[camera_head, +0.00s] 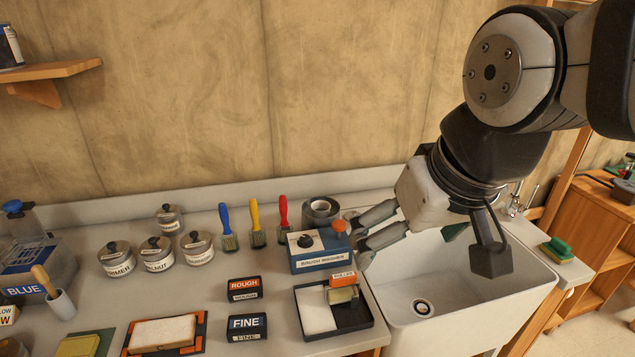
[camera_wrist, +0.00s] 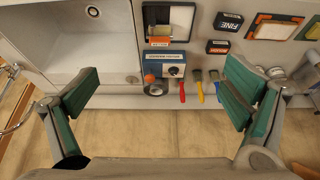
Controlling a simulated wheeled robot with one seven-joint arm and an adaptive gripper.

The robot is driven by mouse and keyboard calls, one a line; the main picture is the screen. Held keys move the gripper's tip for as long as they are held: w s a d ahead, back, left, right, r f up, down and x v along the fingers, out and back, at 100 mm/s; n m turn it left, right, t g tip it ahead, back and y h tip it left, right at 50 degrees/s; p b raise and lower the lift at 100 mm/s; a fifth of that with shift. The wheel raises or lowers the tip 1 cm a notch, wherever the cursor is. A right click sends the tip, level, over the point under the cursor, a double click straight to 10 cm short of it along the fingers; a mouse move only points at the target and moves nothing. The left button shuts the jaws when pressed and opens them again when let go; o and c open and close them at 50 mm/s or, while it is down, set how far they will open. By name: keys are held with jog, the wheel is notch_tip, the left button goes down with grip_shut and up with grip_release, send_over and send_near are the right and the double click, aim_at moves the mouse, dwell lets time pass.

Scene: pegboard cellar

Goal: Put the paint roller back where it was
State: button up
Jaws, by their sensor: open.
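A black tray (camera_head: 365,323) with a pale inner panel sits on the counter beside the sink. The paint roller (camera_head: 342,295), with an olive-tan cylinder, lies at the tray's back right, by an orange-and-white label reading ROLLER (camera_head: 342,279). In the wrist view the tray (camera_wrist: 193,27) is at the top and the roller (camera_wrist: 159,31) is at its lower edge. My gripper (camera_head: 357,243) is open and empty, above and behind the roller near the brush washer. Its spread green-padded fingers also show in the wrist view (camera_wrist: 160,68).
The blue brush washer (camera_head: 318,261) stands just behind the tray. The sink (camera_head: 455,300) opens to the right. ROUGH (camera_head: 244,290) and FINE (camera_head: 247,327) blocks are left of the tray. Several brushes (camera_head: 256,222) and lidded jars (camera_head: 157,253) stand farther left.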

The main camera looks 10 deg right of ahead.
jog(key=s, duration=0.3)
jog(key=shift+s+r+t, duration=0.1)
jog(key=shift+r+t, duration=0.05)
jog(key=shift+t, duration=0.15)
jog(key=shift+c, duration=0.6)
